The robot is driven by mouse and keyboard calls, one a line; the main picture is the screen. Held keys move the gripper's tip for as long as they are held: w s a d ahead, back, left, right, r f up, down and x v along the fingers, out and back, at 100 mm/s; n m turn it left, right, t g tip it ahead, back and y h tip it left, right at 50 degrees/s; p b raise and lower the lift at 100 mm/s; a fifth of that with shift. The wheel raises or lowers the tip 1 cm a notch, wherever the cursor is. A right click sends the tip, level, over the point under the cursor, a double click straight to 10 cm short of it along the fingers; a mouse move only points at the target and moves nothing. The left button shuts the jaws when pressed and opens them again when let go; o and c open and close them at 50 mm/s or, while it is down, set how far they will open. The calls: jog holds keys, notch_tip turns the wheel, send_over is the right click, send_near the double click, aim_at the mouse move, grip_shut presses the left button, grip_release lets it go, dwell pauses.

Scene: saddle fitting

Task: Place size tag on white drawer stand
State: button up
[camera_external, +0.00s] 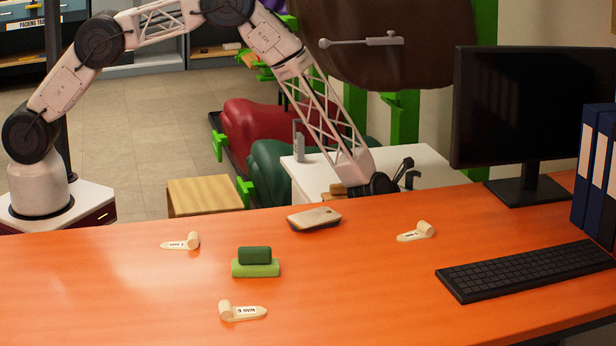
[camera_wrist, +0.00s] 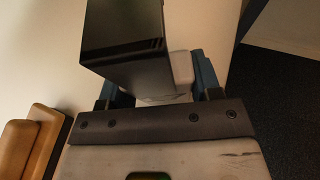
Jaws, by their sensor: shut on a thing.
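The white drawer stand (camera_external: 432,165) is behind the orange desk; its pale top also shows in the wrist view (camera_wrist: 45,60). My gripper (camera_external: 392,180) is low over the stand, partly hidden by the desk edge. In the wrist view its blue fingers (camera_wrist: 166,88) are shut on a pale piece (camera_wrist: 182,68), mostly hidden by a dark block, so I cannot tell if it is a size tag. Three cream size tags lie on the desk: the left tag (camera_external: 178,244), the front tag (camera_external: 245,313) and the right tag (camera_external: 413,236).
A dark block (camera_wrist: 125,42) is close to my fingers. Tan pieces (camera_wrist: 22,142) lie at left. A grey upright item (camera_external: 298,142) stands on the stand. The desk holds a green block (camera_external: 255,268), a tan-topped pad (camera_external: 314,217), a keyboard (camera_external: 525,268) and a monitor (camera_external: 530,105).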

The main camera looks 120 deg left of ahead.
aim_at(410, 174)
jog(key=o, duration=1)
jog(key=shift+f, duration=0.1)
jog(key=shift+c, duration=0.2)
jog(key=shift+r, duration=0.2)
jog(key=shift+s+d+r, duration=0.25)
jog(key=shift+d, duration=0.35)
jog(key=shift+v, duration=0.8)
jog(key=shift+r, duration=3.5)
